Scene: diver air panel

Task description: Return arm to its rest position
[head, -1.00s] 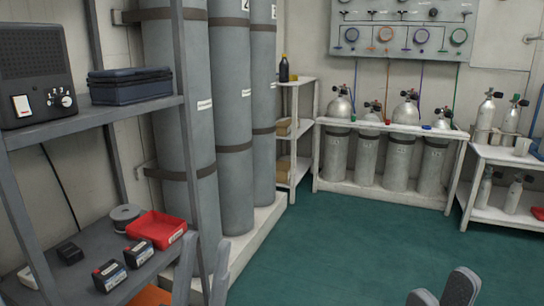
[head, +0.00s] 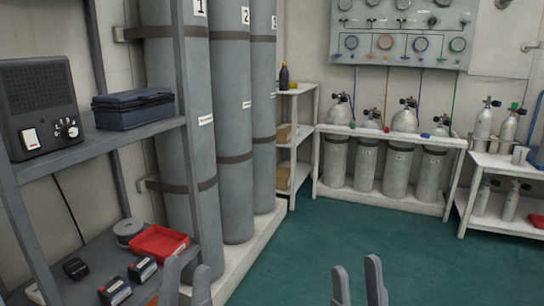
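My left gripper (head: 186,284) shows at the bottom edge of the head view, in front of the lower part of the grey shelf unit (head: 98,148). Its two grey fingers stand upright and apart, with nothing seen between them. My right gripper (head: 358,284) shows at the bottom, right of centre, over the green floor (head: 290,262). Its two fingers are also apart, with only floor seen between them. The rest of both arms is out of view.
The shelf unit at left carries a black speaker box (head: 38,105), a blue case (head: 133,108) and a red tray (head: 158,242). Tall grey cylinders (head: 231,140) stand behind it. A rack of diving cylinders (head: 397,165) is at the back. The middle floor is clear.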

